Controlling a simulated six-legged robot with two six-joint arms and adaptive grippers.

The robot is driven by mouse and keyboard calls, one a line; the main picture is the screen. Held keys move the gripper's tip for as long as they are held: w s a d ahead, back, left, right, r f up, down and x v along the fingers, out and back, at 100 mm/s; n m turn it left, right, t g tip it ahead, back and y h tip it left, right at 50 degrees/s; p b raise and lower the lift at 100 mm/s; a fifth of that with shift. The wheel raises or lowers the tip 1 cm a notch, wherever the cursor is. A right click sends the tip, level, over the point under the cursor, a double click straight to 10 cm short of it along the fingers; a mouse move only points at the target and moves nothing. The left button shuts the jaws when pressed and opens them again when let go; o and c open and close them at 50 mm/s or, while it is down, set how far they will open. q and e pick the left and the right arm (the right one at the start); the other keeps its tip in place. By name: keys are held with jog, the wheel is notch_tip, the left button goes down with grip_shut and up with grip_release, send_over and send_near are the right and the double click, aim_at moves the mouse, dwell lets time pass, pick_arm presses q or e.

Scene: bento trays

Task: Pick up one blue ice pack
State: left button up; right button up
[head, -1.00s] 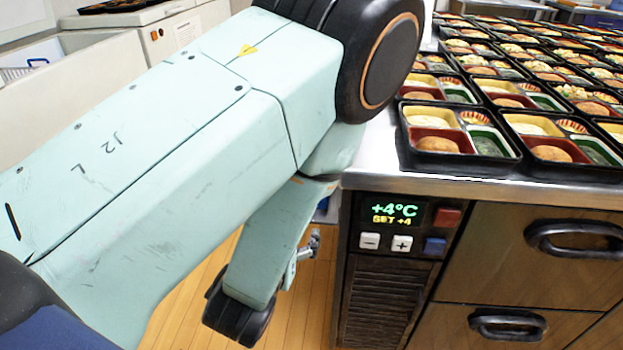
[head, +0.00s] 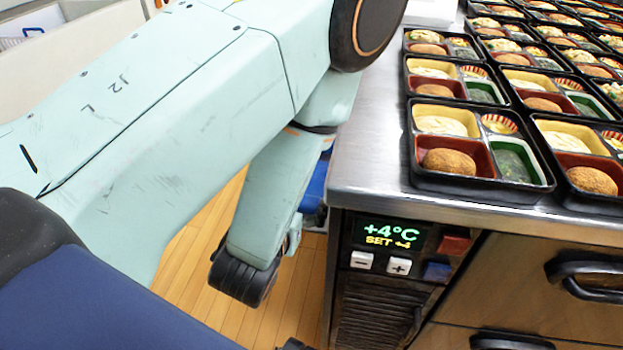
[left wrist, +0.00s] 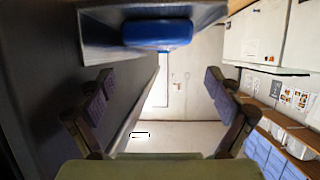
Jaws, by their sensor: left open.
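A blue rounded block (left wrist: 158,32), which looks like an ice pack, shows at the top middle of the left wrist view, at a grey ledge (left wrist: 95,28). My left gripper (left wrist: 157,97) is open and empty, its two padded fingers wide apart. The blue block lies beyond the fingers, not between them. In the head view my left arm reaches down beside the counter, and its gripper is not clearly seen. A blue patch shows between that arm and the counter (head: 355,165); I cannot tell what it is. My right gripper is in neither view.
Several black bento trays (head: 480,190) with food fill the steel counter top. Below are a +4°C control panel (head: 388,235) and drawers with dark handles (head: 590,272). Bare wooden floor (head: 195,235) lies left of the counter. Shelves stand at the right of the left wrist view.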

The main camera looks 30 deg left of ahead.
pick_arm(q)
jog(key=b+x, duration=0.1)
jog(key=x, duration=0.4)
jog(key=shift+f+b, duration=0.1)
jog(key=shift+b, duration=0.3)
jog(key=shift+w+f, duration=0.2)
jog(key=shift+w, duration=0.35)
jog(key=b+x, duration=0.2)
jog(key=x, duration=0.3)
jog(key=shift+r, duration=0.1)
jog(key=shift+c, duration=0.4)
jog(key=shift+c, duration=1.4)
jog(key=c, duration=0.8)
jog(key=shift+c, duration=0.2)
